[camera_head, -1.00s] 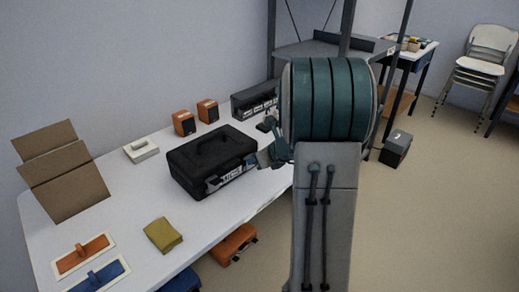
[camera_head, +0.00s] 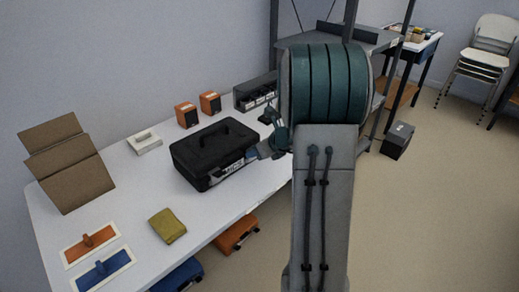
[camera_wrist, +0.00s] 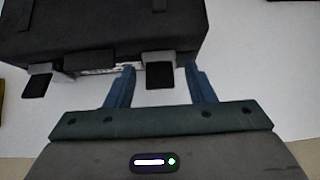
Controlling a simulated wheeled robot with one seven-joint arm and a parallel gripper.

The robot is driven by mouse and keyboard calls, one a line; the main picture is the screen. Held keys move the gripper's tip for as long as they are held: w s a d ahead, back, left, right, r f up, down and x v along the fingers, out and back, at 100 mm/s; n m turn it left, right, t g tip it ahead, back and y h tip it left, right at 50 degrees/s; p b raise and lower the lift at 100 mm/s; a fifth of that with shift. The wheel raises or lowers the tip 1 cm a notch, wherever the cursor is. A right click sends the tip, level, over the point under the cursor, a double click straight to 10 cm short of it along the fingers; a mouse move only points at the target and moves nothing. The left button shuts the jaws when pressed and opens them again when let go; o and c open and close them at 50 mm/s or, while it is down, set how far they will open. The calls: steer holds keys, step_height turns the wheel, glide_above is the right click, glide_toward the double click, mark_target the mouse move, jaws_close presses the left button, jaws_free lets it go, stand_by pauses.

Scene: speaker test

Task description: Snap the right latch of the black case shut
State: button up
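The black case (camera_head: 200,151) stands with its lid down on the white table. In the wrist view the case (camera_wrist: 100,28) fills the upper left, its front edge facing my gripper. Its right latch (camera_wrist: 159,76), a grey piece with a black tab, juts from that edge; I cannot tell its exact angle. The left latch (camera_wrist: 37,85) juts out similarly. My gripper (camera_wrist: 160,72) is open, with one blue finger on each side of the right latch and visible gaps between. In the head view my gripper (camera_head: 266,148) is at the case's right end, partly hidden by my arm.
Orange boxes (camera_head: 187,115) and a dark rack (camera_head: 255,92) stand behind the case. A white block (camera_head: 144,143), a cardboard box (camera_head: 72,170), an olive cloth (camera_head: 167,226) and two trowels (camera_head: 92,244) lie leftward.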

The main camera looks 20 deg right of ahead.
steer(key=p+v, duration=0.2)
steer(key=v, duration=1.1)
steer(key=shift+s+r+p, duration=0.2)
steer(key=shift+s+p, duration=0.1)
steer(key=shift+p, duration=0.1)
steer(key=shift+d, duration=0.15)
